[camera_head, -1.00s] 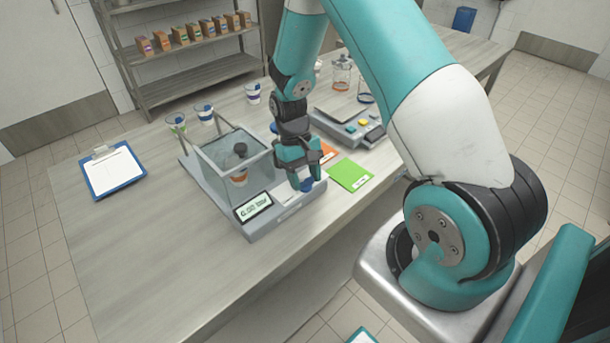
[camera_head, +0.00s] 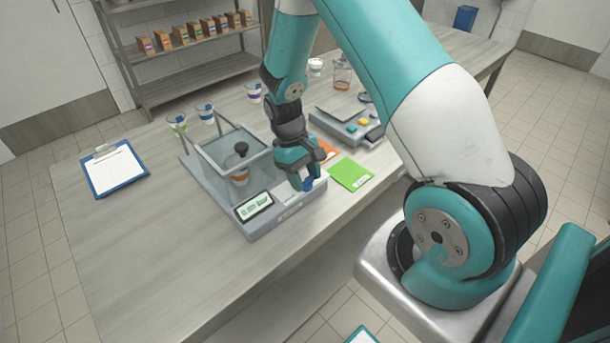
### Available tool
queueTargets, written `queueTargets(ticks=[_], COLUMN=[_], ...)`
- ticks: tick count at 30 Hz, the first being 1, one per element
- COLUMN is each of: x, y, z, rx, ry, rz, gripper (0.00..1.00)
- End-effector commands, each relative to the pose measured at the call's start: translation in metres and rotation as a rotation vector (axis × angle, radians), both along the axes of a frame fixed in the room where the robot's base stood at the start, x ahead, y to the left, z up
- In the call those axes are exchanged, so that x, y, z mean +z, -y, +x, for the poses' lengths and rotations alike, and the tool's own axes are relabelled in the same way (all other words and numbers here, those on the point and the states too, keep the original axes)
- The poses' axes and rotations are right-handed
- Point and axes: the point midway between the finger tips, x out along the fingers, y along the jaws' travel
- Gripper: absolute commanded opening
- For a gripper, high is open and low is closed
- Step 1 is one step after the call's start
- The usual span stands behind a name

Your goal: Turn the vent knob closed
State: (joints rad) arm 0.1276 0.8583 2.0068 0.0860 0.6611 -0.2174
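Several cups stand behind the machine. A clipboard (camera_head: 114,169) lies at left. The table's front left is clear.

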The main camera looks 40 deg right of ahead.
Motion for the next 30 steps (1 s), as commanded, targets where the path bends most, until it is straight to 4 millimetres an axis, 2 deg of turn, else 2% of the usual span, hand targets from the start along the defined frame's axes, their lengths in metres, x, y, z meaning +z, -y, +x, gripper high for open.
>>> queueTargets(ticks=[1,3,11,15,20,30], x=[0.0,0.0,0.0,0.008,0.036,0.116], y=[0.0,0.0,0.0,0.0,-0.001,-0.002], z=[0.001,0.0,0.0,0.005,0.017,0.05], rx=[0.0,0.0,-0.001,-0.001,0.0,-0.001], ry=[0.002,0.001,0.0,0.003,0.008,0.007], rz=[0.0,0.0,0.0,0.0,-0.001,-0.001], gripper=[0.6,0.74,0.74,0.74,0.74,0.74])
